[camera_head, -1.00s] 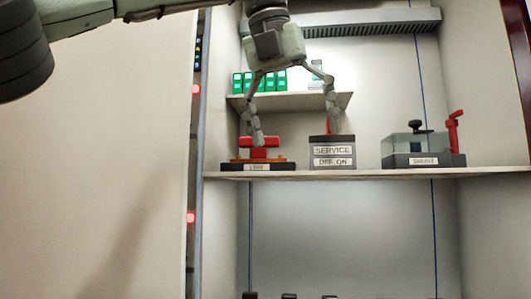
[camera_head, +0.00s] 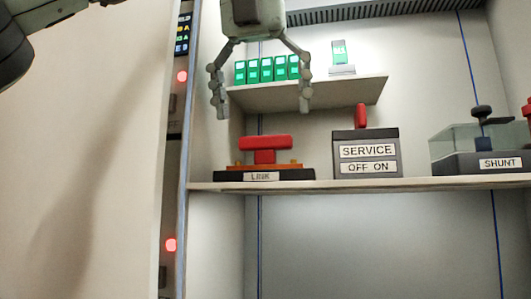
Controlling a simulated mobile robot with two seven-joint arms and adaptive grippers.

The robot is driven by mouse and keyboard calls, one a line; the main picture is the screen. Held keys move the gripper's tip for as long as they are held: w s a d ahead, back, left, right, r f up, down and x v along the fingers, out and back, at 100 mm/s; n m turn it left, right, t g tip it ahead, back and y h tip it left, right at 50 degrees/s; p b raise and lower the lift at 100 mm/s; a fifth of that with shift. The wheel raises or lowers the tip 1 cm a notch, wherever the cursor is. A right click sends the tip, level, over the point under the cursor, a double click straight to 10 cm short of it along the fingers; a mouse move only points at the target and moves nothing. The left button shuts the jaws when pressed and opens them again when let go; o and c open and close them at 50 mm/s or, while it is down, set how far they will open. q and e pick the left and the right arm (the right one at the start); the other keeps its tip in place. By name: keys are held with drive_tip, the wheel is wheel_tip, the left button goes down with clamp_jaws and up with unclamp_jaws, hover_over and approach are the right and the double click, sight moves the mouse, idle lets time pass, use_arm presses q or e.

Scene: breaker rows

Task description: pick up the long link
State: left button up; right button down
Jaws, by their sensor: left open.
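A red T-shaped piece (camera_head: 265,143), which looks like the link, stands upright on an orange strip on a black base (camera_head: 222,176) labelled LINK. The base sits on the lower shelf (camera_head: 420,183), left of centre. My left gripper (camera_head: 263,110) comes down from the top of the view. Its two fingers are wide apart and empty. The fingertips hang above the red piece, apart from it. My right gripper is not in view.
A grey SERVICE box (camera_head: 366,142) with a red lever stands right of the link. A SHUNT unit (camera_head: 460,162) with a clear cover is farther right. Several green blocks (camera_head: 265,70) and a green M1 piece (camera_head: 340,52) sit on the small upper shelf (camera_head: 330,93).

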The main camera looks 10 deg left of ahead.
sight(266, 135)
use_arm(q)
drive_tip(key=x, duration=0.3)
drive_tip(key=shift+f, duration=0.35)
drive_tip(key=shift+w+f, duration=0.3)
drive_tip(key=shift+f, duration=0.2)
drive_tip(key=shift+c, duration=0.5)
drive_tip(key=c, duration=1.3)
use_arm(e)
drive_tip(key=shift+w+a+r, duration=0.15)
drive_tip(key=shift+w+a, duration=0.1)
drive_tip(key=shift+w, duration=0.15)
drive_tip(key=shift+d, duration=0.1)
use_arm(q)
drive_tip(key=shift+d+r, duration=0.1)
drive_tip(key=shift+r, duration=0.05)
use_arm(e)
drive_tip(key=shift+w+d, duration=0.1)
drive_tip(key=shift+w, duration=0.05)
